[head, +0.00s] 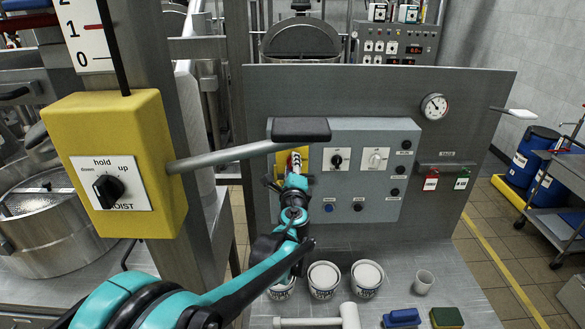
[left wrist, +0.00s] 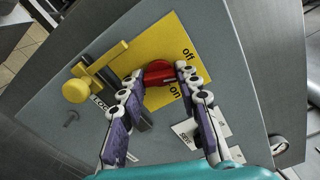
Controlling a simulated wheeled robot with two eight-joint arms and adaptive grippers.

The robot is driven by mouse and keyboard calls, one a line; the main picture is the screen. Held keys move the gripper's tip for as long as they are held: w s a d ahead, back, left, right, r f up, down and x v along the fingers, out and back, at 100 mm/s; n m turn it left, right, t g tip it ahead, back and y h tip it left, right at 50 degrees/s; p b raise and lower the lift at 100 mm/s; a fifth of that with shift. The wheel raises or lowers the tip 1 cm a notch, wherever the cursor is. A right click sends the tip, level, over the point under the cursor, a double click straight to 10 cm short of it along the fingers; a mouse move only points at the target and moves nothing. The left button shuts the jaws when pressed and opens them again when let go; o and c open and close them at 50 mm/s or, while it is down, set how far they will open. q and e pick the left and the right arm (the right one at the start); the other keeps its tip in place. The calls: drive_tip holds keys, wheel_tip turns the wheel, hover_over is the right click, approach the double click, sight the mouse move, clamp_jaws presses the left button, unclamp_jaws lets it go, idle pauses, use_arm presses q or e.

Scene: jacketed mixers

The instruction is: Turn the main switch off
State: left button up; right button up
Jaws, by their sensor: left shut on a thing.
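The main switch is a red handle (left wrist: 158,70) on a yellow plate (left wrist: 190,35) marked "off" and "on". In the left wrist view it sits between the fingertips of my left gripper (left wrist: 161,74), which is shut on it. In the head view my left gripper (head: 294,162) reaches the left part of the grey control panel (head: 360,125) and hides most of the switch. I cannot tell which mark the handle points to. My right gripper is not in view.
A yellow lever with a round knob (left wrist: 77,91) stands beside the plate, near a partly hidden label. A grey bar with a black grip (head: 300,130) crosses above my left gripper. White tubs (head: 323,277) stand below the panel. A yellow hoist box (head: 115,160) is at left.

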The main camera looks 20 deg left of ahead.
use_arm(q)
drive_tip(key=n, duration=0.4)
drive_tip(key=shift+f, duration=0.1)
idle(0.5)
drive_tip(key=o, duration=1.1)
drive_tip(key=shift+s, duration=0.1)
drive_tip(key=v, duration=1.2)
